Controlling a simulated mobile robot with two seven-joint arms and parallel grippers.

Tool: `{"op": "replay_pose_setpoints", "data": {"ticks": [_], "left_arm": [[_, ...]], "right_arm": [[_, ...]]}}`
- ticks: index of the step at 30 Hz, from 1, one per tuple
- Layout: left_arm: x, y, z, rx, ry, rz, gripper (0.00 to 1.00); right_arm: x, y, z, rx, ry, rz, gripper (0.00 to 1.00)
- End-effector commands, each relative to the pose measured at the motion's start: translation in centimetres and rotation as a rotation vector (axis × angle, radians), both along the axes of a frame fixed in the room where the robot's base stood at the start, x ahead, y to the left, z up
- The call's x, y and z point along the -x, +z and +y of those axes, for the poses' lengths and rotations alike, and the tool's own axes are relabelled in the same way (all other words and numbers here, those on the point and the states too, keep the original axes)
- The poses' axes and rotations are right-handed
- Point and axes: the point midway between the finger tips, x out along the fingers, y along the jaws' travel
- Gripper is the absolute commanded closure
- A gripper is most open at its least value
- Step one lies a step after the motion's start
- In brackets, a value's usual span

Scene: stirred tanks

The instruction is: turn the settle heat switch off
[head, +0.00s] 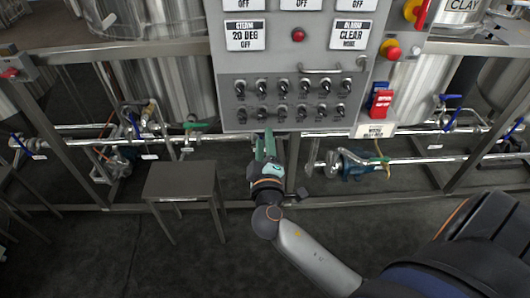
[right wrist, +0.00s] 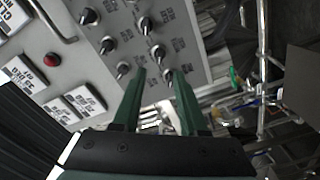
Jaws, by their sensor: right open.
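A grey control panel (head: 300,62) carries two rows of black switches with small labels. The labels are too small to read, so I cannot tell which one is the settle heat switch. My right gripper (head: 265,140) is at the panel's lower edge, below the left part of the lower row. In the right wrist view the right gripper (right wrist: 155,75) has its two green fingers apart with nothing held between them. A lower-row switch (right wrist: 168,77) shows at one fingertip; I cannot tell whether they touch. Another switch (right wrist: 157,52) lies just beyond the tips. My left gripper is out of view.
Above the switches are a red button (head: 298,35), a handle (head: 320,70) and display plates, one reading 20 DEG (head: 246,34). A red switch box (head: 381,103) hangs at the right. Pipes and a rail (head: 330,201) run below. A grey stool (head: 181,180) stands at left.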

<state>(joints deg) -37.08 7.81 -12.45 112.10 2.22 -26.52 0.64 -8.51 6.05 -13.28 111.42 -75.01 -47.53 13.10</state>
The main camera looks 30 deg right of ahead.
Motion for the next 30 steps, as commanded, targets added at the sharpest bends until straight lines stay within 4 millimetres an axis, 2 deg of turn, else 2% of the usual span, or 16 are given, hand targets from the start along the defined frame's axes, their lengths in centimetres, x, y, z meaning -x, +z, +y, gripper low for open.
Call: {"op": "replay_pose_setpoints", "data": {"ticks": [3, 8, 26, 30], "left_arm": [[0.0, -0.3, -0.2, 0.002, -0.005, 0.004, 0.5], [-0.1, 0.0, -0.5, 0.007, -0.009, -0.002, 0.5], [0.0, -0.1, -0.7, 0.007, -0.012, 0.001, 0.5], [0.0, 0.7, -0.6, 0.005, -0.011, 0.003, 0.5]], "right_arm": [[1.7, -0.2, 1.1, -0.001, 0.001, 0.001, 0.57], [2.9, -0.1, 1.8, -0.001, 0.0, 0.001, 0.57], [3.1, 0.0, 1.9, -0.001, 0.001, 0.002, 0.57], [3.4, -1.6, 2.4, -0.056, 0.038, 0.059, 0.57]]}}
